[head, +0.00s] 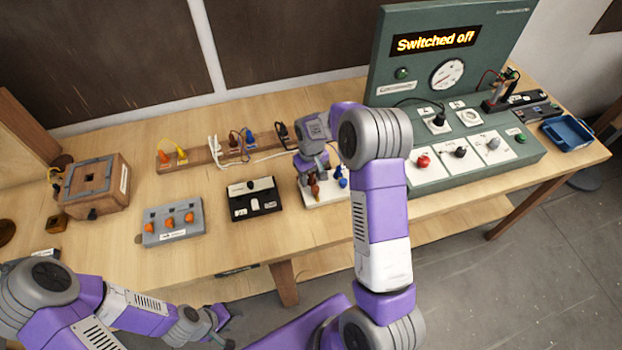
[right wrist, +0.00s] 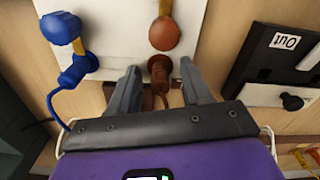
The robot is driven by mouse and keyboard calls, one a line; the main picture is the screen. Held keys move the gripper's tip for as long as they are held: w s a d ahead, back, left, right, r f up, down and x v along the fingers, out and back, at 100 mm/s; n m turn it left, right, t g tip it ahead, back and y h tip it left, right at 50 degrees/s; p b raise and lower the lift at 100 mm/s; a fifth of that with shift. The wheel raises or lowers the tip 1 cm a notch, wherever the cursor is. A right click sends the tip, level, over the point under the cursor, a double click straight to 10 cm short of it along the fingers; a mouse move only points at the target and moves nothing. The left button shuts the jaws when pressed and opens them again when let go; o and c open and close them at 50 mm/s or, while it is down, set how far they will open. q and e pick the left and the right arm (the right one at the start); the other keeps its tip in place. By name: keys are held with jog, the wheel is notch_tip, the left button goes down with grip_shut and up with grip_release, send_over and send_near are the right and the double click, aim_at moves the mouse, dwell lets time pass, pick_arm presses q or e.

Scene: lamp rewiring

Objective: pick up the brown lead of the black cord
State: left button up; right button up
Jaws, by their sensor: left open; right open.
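The brown lead (right wrist: 159,72) is in the right wrist view, with its plug end at a round brown knob (right wrist: 165,33) on a white board (right wrist: 118,42). My right gripper (right wrist: 161,82) is open, with one finger on each side of the brown lead and a gap to each. The blue lead (right wrist: 75,72) lies to the left, outside the fingers, by a blue knob (right wrist: 61,28). In the head view my right arm partly hides the board. My left gripper (head: 222,326) is open and empty, low in front of the table. The black cord's run cannot be followed.
A black switch box (head: 254,199) stands just left of the board. A grey box with orange knobs (head: 172,221) is further left. A wooden rack of leads (head: 205,153) lies behind. The green test panel (head: 480,150) stands to the right.

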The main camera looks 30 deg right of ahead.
grip_shut()
